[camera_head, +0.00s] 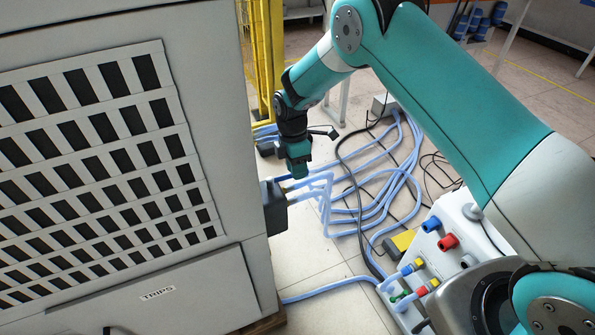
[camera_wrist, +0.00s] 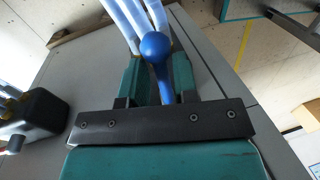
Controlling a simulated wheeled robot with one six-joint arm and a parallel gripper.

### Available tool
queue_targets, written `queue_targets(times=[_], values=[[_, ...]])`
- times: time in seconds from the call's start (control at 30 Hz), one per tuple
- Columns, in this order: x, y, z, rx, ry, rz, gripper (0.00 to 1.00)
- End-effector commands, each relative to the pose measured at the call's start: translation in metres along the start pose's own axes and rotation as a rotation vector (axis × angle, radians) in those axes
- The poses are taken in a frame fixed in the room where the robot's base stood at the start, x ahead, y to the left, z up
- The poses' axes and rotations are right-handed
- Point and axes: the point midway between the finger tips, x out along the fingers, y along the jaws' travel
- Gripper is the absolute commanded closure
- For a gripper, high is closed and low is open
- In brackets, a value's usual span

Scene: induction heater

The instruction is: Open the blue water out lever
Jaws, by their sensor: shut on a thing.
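The blue lever (camera_wrist: 155,46) has a round blue knob and a thin blue shaft. In the wrist view it stands between the two green fingers of my gripper (camera_wrist: 157,68), with the knob showing beyond the shaft. My gripper is shut on the lever's shaft. In the head view my gripper (camera_head: 296,170) points down at the right side of the grey cabinet (camera_head: 210,110), just above the light blue hoses. The lever itself is hidden behind my gripper there.
A dark block (camera_head: 272,207) sticks out of the cabinet side below my gripper. Light blue hoses (camera_head: 345,205) run across the floor. A yellow fence (camera_head: 262,60) stands behind. A white unit with red and blue fittings (camera_head: 450,240) is at the lower right.

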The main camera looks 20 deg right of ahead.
Motion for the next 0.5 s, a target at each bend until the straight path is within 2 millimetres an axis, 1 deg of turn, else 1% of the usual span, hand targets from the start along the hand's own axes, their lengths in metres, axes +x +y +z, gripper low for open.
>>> queue_targets(times=[0.2,0.5], values=[[-0.0023,0.0050,-0.0003,-0.051,-0.010,0.004,1.00],[-0.0027,0.0064,-0.0002,-0.065,-0.013,0.006,1.00]])
